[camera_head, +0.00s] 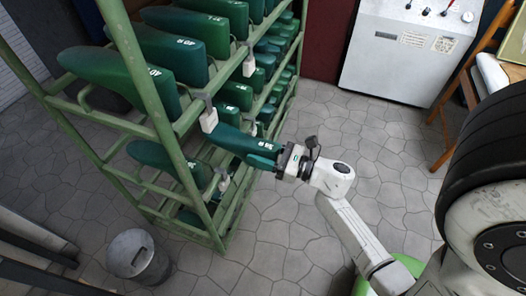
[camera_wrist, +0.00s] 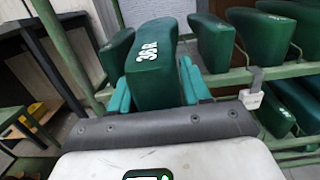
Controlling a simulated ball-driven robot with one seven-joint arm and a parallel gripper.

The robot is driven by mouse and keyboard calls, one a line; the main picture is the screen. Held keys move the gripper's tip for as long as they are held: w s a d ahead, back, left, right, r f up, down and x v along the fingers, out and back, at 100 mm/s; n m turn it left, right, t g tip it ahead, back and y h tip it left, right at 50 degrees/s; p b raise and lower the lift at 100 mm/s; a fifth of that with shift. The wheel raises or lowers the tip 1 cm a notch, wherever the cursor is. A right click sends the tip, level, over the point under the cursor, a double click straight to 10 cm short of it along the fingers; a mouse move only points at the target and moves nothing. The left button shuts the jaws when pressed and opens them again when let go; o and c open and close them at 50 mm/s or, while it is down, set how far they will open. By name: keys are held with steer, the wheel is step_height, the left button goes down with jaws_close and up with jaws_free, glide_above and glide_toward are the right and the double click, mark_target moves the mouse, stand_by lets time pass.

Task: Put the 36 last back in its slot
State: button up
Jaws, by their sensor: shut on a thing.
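The green last marked 36 R (camera_wrist: 152,72) is held between the teal fingers of my gripper (camera_wrist: 160,97) in the wrist view, its marked end toward the camera. In the head view my gripper (camera_head: 266,158) is at the near side of the green rack (camera_head: 141,73), at about the height of a middle shelf. The held last (camera_head: 232,139) points left toward the rack there. I cannot tell whether it touches a rail. Its slot cannot be singled out; the last and rack posts hide part of the shelf.
Several other green lasts, such as one marked 40 (camera_head: 120,75), stand on the rack shelves. White tags (camera_head: 208,120) hang from the rails. A metal bin (camera_head: 138,257) stands at lower left. A grey cabinet (camera_head: 405,50) is at the back right. Stone floor (camera_head: 385,150) is clear right of the rack.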

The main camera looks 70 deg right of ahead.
steer(key=shift+w+a+r+p, duration=0.1)
steer(key=shift+w+p, duration=0.15)
steer(key=shift+w, duration=2.5)
steer(key=shift+w+a+f+p, duration=0.1)
steer(key=shift+w+p, duration=0.1)
steer(key=shift+w, duration=2.6)
steer(key=shift+w+a+r+p, duration=0.1)
steer(key=shift+w+p, duration=0.15)
steer(key=shift+w, duration=2.5)
steer(key=shift+w+f+b, duration=0.1)
steer(key=shift+f+b, duration=0.8)
steer(key=shift+b, duration=0.1)
steer(key=shift+f, duration=0.25)
steer(key=o, duration=1.1)
steer(key=shift+f, duration=0.1)
steer(key=shift+s+f, duration=0.1)
steer(key=shift+s, duration=0.15)
steer(key=shift+s+f, duration=0.1)
steer(key=shift+s, duration=0.2)
steer(key=s, duration=0.9)
steer(key=shift+s+d+p, duration=0.25)
steer(key=shift+s+p, duration=0.05)
steer(key=shift+s, duration=0.05)
